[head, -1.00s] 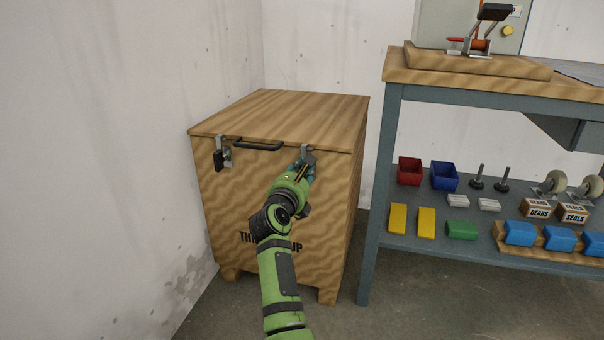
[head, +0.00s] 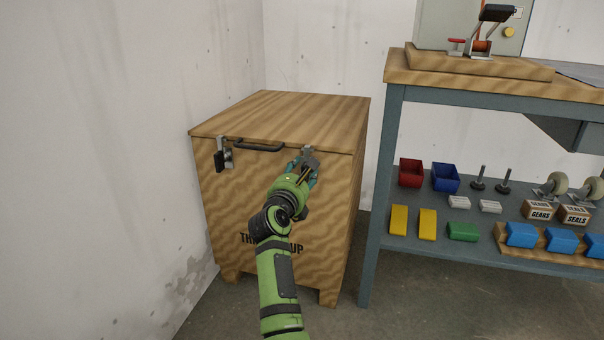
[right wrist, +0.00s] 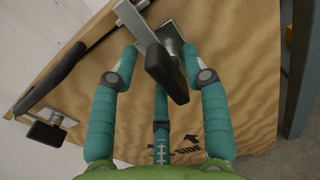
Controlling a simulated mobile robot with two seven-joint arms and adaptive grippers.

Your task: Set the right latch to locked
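The wooden crate (head: 325,210) stands against the wall corner with its lid down. The right latch (head: 308,150) is at the right of its front edge. In the right wrist view the right latch (right wrist: 165,72) shows a silver bracket and a black grip that juts out toward the camera. My right gripper (head: 304,168) is at this latch. Its teal fingers (right wrist: 158,60) are spread on both sides of the black grip, not closed on it; whether one touches it I cannot tell. The left latch (head: 222,154) has its black grip hanging down. My left gripper is not in view.
A black bar handle (head: 258,146) sits on the crate's front edge between the latches. A grey workbench (head: 368,230) with a shelf of bins and parts stands close to the right of the crate. A wall is at the left.

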